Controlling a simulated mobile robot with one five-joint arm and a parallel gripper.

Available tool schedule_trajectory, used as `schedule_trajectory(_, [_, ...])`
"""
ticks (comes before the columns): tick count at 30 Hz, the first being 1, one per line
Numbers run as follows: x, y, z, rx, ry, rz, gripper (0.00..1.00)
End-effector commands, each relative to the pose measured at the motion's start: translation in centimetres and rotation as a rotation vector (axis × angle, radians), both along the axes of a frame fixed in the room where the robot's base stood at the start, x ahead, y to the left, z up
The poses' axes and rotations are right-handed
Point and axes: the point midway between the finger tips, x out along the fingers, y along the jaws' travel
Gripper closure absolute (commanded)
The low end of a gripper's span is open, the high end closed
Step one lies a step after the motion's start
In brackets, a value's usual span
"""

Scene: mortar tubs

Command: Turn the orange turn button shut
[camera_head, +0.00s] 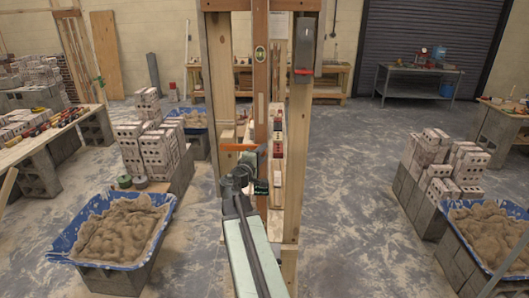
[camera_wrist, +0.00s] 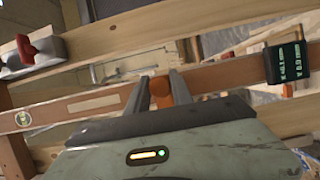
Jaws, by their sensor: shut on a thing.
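The orange turn button (camera_head: 236,147) lies roughly level across the upright wooden frame in the head view. My gripper (camera_head: 244,168) is at it, just below and in front of it. In the wrist view my two dark fingers (camera_wrist: 159,90) are closed on the orange turn button (camera_wrist: 160,86), which shows between them. The fingers hide part of the button, and its pivot cannot be made out.
The wooden frame (camera_head: 299,140) stands upright before me, with a spirit level (camera_head: 260,75) and a small display box (camera_wrist: 286,62) by it. Blue mortar tubs (camera_head: 70,240) on blocks stand left and right. Open floor (camera_head: 350,200) lies right of the frame.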

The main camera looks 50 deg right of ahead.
Motion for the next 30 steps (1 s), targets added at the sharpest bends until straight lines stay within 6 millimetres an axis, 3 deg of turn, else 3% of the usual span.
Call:
schedule_trajectory(6, [0.0,0.3,-0.4,0.011,-0.007,0.001,1.0])
schedule_trajectory(7, [-0.1,0.3,-0.4,0.011,-0.007,0.001,0.67])
schedule_trajectory(9, [0.0,0.3,-0.4,0.01,-0.006,0.001,0.52])
schedule_trajectory(20, [-0.1,0.7,-0.3,0.007,-0.004,0.001,0.52])
schedule_trajectory(30, [-1.1,6.4,-0.3,0.008,-0.005,-0.001,0.52])
